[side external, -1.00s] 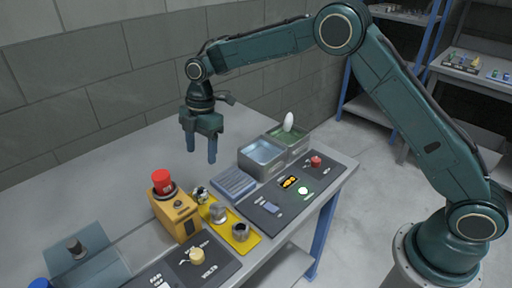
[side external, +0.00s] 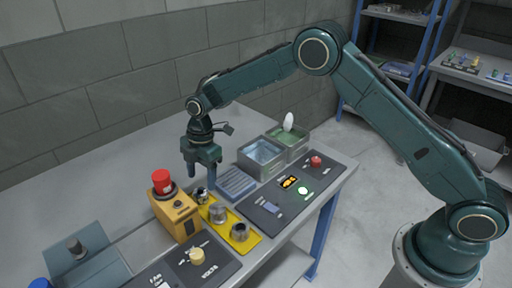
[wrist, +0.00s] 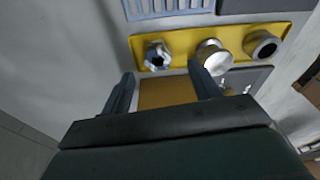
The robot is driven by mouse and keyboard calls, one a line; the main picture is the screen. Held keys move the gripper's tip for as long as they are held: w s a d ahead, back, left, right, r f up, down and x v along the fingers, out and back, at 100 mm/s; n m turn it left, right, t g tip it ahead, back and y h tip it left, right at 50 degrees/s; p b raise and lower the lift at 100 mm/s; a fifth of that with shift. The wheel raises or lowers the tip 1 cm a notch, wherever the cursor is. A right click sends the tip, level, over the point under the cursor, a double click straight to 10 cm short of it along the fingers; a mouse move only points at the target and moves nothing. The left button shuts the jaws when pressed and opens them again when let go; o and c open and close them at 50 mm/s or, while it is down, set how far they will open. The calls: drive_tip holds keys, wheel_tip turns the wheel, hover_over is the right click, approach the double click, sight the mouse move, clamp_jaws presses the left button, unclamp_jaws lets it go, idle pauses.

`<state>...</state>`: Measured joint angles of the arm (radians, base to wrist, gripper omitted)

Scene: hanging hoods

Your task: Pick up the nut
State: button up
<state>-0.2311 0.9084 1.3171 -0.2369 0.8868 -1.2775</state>
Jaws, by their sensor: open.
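The nut (wrist: 157,56) is a small silvery metal piece with an angular outline and a dark hole. It sits at the left end of a yellow plate (wrist: 182,35) in the wrist view, and at the plate's far end in the side view (side external: 201,195). My gripper (side external: 200,181) is open and empty, pointing down, above and close to the nut in the side view. In the wrist view its two fingers (wrist: 162,76) are spread, with the nut just beyond the gap between their tips. The exact height gap is hard to tell.
Two other round metal parts (side external: 218,214) (side external: 239,231) share the yellow plate. An orange box with a red top (side external: 176,214) stands close on the left. A blue-grey ribbed tray (side external: 237,182) and metal bins (side external: 262,157) lie to the right. The table behind is clear.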

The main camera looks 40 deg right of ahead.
sight(200, 189)
drive_tip(key=shift+f, duration=0.2)
drive_tip(key=shift+w+a+f, duration=0.1)
drive_tip(key=shift+a+f, duration=0.15)
drive_tip(key=shift+f, duration=1)
drive_tip(key=shift+w+a+f, duration=0.1)
drive_tip(key=shift+a+f, duration=0.1)
drive_tip(key=shift+f, duration=1.05)
drive_tip(key=shift+s, duration=0.1)
drive_tip(key=c, duration=1.2)
drive_tip(key=shift+r, duration=0.15)
wheel_tip(200, 189, up, 20)
drive_tip(key=shift+f, duration=0.1)
